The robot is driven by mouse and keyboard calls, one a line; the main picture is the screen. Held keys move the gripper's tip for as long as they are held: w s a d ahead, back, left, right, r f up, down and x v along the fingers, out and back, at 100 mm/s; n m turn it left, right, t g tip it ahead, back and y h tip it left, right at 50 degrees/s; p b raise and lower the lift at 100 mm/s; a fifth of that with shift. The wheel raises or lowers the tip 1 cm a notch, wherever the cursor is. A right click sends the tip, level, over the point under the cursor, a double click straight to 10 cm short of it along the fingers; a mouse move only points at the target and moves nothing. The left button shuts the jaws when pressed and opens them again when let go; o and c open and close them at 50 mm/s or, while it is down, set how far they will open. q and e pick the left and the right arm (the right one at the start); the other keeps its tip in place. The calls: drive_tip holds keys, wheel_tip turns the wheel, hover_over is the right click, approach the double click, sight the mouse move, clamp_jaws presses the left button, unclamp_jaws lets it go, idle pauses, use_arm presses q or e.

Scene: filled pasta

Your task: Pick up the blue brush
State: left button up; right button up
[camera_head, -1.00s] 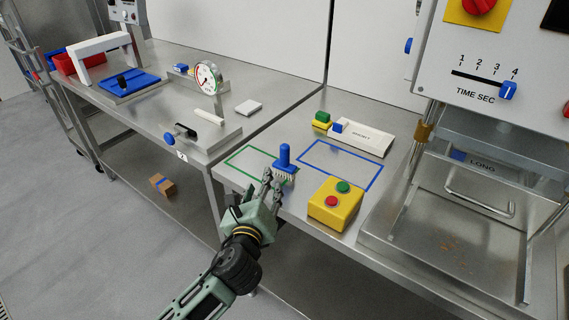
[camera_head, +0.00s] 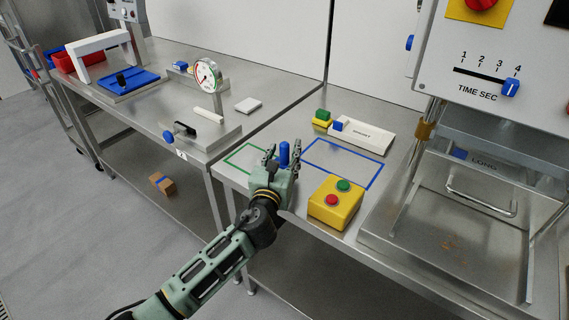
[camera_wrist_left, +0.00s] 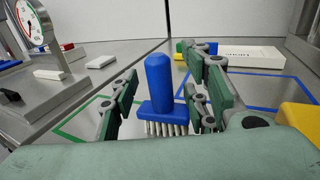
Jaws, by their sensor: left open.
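The blue brush (camera_wrist_left: 159,85) stands upright on the steel table with its pale bristles down, between the green and blue outlines. In the head view only its blue handle (camera_head: 284,154) shows; my gripper hides its base. My left gripper (camera_head: 283,152) is open, with one finger on each side of the brush. In the left wrist view the brush stands between the fingers (camera_wrist_left: 160,100), closer to the right ones. A gap shows on its left side; I cannot tell if the right fingers touch it. My right gripper is not in view.
A yellow button box (camera_head: 335,204) with red and green buttons stands right of my gripper. Behind are a white labelled block (camera_head: 360,138) and small green and yellow blocks (camera_head: 322,119). A press machine (camera_head: 480,150) fills the right. The blue outlined area (camera_head: 350,165) is bare.

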use_arm(q)
drive_tip(key=shift+w+d, duration=0.15)
drive_tip(key=shift+w, duration=0.45)
drive_tip(key=shift+c, duration=0.5)
clamp_jaws()
